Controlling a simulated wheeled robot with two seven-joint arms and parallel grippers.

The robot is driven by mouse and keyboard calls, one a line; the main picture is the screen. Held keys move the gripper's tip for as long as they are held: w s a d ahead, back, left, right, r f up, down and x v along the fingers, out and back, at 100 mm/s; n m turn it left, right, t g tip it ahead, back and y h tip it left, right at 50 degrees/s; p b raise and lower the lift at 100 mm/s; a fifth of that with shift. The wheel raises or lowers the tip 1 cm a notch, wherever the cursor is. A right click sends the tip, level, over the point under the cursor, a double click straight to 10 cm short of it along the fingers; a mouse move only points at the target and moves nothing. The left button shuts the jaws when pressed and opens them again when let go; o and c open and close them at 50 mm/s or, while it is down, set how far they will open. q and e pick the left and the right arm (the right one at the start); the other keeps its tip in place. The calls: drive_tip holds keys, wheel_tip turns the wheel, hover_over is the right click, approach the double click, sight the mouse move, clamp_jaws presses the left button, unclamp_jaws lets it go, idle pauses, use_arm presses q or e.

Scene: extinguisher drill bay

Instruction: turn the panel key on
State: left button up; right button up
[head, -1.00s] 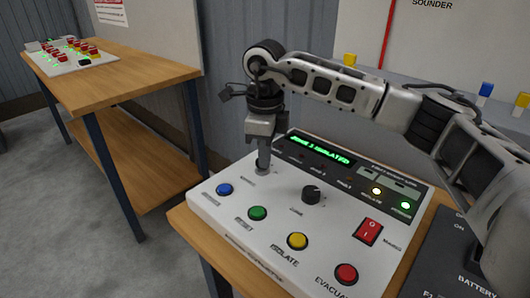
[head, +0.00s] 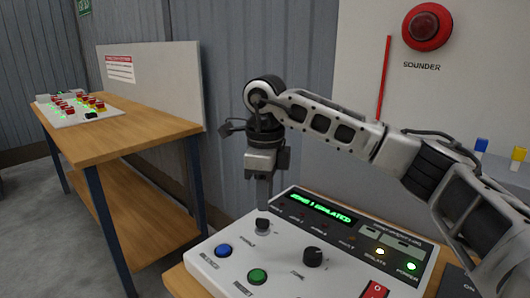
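The white control panel (head: 222,268) lies on a wooden table in the lower middle of the head view. Its key switch (head: 263,231) is at the panel's upper left, with a small dark key head on top. My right gripper (head: 264,208) points straight down just above the key head. Its fingers line up one behind the other, so their gap is hidden. I cannot tell whether they touch the key. The panel display (head: 321,208) shows green text reading like "ZONE 1 ISOLATED". The amber and green lamps at the panel's right are lit. My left gripper is not in view.
A blue button (head: 223,251), a green button (head: 257,276), a black knob (head: 313,257) and a red rocker switch (head: 375,291) are on the panel. A red sounder (head: 427,27) hangs on the board behind. A second wooden table (head: 125,128) stands at the left.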

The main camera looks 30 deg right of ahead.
wheel_tip(320, 180, up, 11)
drive_tip(key=p, duration=0.1)
idle(0.6)
